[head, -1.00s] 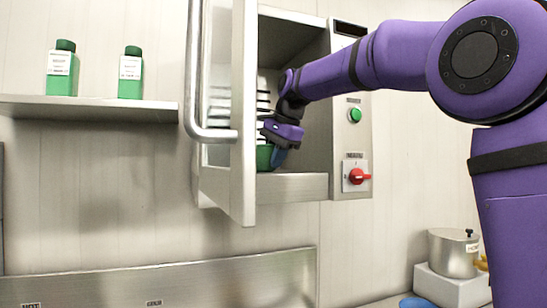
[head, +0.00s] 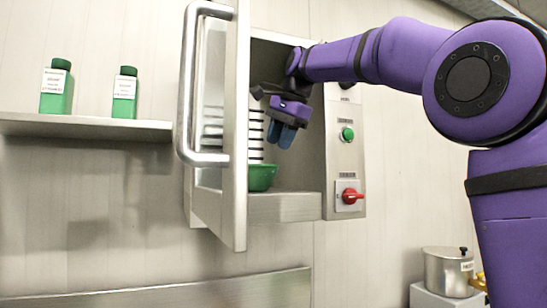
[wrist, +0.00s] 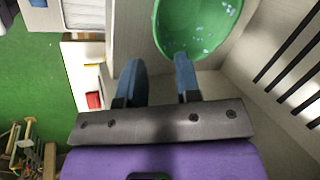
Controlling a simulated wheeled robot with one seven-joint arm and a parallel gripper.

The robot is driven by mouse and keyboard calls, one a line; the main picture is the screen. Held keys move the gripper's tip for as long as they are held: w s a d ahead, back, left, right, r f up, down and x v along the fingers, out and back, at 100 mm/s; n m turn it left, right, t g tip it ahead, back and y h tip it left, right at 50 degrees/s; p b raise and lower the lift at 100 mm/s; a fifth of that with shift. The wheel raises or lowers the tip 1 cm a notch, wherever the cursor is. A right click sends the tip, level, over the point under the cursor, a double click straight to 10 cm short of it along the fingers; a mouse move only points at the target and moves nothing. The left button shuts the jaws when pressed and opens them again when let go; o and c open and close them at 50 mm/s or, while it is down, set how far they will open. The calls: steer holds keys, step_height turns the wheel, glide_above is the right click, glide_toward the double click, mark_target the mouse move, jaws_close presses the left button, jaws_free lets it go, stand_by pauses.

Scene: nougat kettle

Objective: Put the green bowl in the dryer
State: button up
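The green bowl (head: 262,177) stands upright on the floor of the dryer (head: 285,208), a steel cabinet on the wall whose door (head: 238,130) stands open. In the head view the door hides the bowl's left part. In the wrist view the bowl (wrist: 198,24) shows its inside with pale specks. My gripper (head: 284,136) is inside the cabinet opening, above and to the right of the bowl. Its two blue fingers (wrist: 158,80) are spread with nothing between them. One fingertip overlaps the bowl's rim in the wrist view; I cannot tell whether they touch.
A black wire rack (wrist: 290,70) stands inside the dryer. A green button (head: 347,134) and a red knob (head: 350,196) are on its right panel. A shelf (head: 90,127) with two green bottles (head: 56,88) is at left. A pot (head: 447,270) stands low at right.

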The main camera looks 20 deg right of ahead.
steer(key=shift+v, duration=0.9)
steer(key=shift+s, duration=0.1)
steer(key=s+d+f+n+h, duration=0.2)
steer(key=s+f+n, duration=1)
steer(key=s+f, duration=1.7)
step_height(320, 180, down, 4)
steer(key=shift+s+d+f+n+t, duration=0.2)
steer(key=shift+s+d+n+t, duration=0.15)
steer(key=shift+d, duration=0.2)
steer(key=shift+c, duration=0.5)
